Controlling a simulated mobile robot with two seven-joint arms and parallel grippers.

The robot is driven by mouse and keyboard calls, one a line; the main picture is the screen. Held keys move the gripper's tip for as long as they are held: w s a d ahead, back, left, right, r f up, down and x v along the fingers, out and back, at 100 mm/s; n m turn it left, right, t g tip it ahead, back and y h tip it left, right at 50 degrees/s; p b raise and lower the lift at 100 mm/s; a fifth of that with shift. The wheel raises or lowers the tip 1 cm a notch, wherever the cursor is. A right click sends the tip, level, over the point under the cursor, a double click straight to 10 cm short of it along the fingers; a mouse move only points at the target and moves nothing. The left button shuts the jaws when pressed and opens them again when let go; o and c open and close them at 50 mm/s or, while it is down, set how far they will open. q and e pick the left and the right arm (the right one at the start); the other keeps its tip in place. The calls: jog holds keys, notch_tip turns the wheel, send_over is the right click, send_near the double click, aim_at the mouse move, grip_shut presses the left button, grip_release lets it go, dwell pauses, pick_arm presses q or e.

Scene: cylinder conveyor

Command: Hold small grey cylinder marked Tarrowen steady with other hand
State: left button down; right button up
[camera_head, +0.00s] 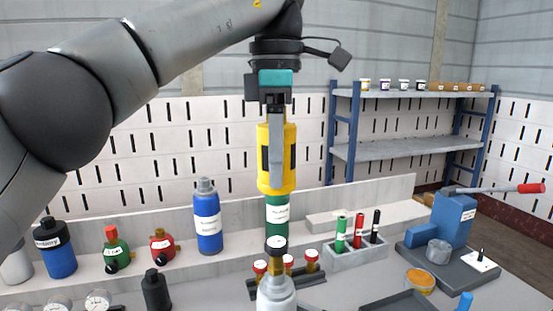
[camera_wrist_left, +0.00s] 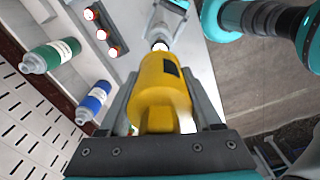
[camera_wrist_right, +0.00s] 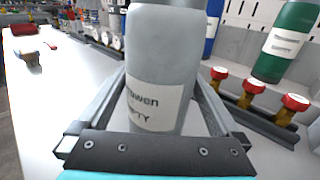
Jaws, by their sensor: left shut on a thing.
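The small grey cylinder (camera_head: 276,292) stands upright at the bottom centre of the head view, with a brass neck and a dark, pale-topped cap. In the right wrist view its label (camera_wrist_right: 152,108) reads partly "rowen" and "PTY". My right gripper (camera_wrist_right: 160,105) has a finger on each side of the cylinder's body; whether they press on it is unclear. My left gripper (camera_head: 277,150) is shut on a yellow tool (camera_head: 289,160), held upright above the cylinder. The tool (camera_wrist_left: 160,90) also shows in the left wrist view, with the cylinder (camera_wrist_left: 168,28) beyond it.
A green cylinder (camera_head: 277,213) and a blue cylinder (camera_head: 207,225) stand on the ledge behind. Several red-capped brass valves (camera_head: 288,262) sit in a dark rack just behind the grey cylinder. A blue lever press (camera_head: 453,220) stands at the right.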

jog(key=v, duration=1.2)
pick_arm(q)
notch_tip(320, 180, up, 5)
jog(key=p, duration=0.6)
jog(key=shift+r, duration=0.1)
pick_arm(e)
notch_tip(320, 180, up, 6)
jog(key=shift+r, duration=0.1)
